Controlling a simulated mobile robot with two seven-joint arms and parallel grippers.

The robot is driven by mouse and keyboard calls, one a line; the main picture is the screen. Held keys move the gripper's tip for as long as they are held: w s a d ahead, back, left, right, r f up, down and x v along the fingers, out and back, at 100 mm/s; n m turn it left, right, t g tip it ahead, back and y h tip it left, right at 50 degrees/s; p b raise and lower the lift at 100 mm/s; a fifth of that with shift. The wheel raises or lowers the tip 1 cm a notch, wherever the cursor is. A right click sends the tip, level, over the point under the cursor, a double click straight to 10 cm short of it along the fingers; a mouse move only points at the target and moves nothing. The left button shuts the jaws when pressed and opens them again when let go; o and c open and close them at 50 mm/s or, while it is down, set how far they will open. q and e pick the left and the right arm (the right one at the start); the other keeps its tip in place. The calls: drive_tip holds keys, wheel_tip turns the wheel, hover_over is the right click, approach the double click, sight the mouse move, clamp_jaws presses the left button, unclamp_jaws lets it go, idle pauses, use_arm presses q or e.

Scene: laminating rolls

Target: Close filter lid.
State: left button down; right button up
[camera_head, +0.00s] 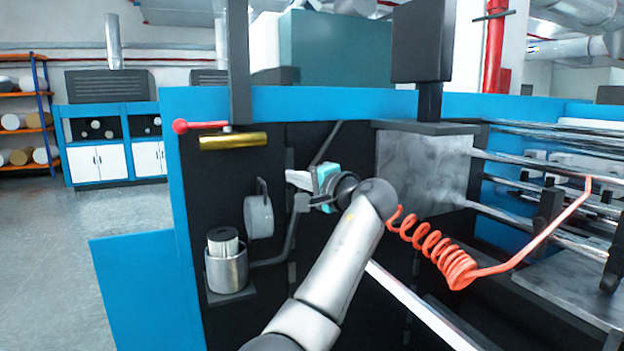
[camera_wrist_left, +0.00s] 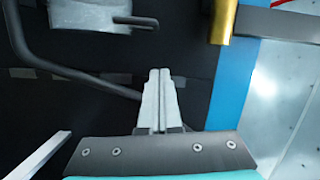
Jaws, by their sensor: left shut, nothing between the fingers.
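The filter lid (camera_head: 257,217) is a grey round disc with a dark handle. It stands on edge, swung open, above and to the right of the metal filter canister (camera_head: 226,270). The white filter (camera_head: 223,243) with a dark top shows in the open canister. In the left wrist view the lid (camera_wrist_left: 88,14) is partly cut off at the top left. My left gripper (camera_head: 290,176) points left, above and to the right of the lid, apart from it. Its fingers (camera_wrist_left: 160,75) are shut and empty. My right gripper is not in view.
A dark bent pipe (camera_head: 289,240) runs from the canister up near my gripper. A gold cylinder (camera_head: 233,141) and a red-knobbed lever (camera_head: 200,126) sit above on the dark panel. A coiled red hose (camera_head: 430,245) hangs right of my arm. Floor at left is clear.

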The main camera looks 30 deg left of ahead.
sight(258, 208)
use_arm(q)
drive_tip(key=shift+s+a+f+p, duration=0.15)
drive_tip(key=shift+s+a+f, duration=0.05)
drive_tip(key=shift+s+a, duration=0.55)
drive_tip(key=shift+s+a+f+p, duration=0.15)
drive_tip(key=shift+s+a, duration=0.55)
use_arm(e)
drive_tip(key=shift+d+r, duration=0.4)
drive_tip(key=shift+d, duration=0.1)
use_arm(q)
drive_tip(key=shift+a, duration=0.1)
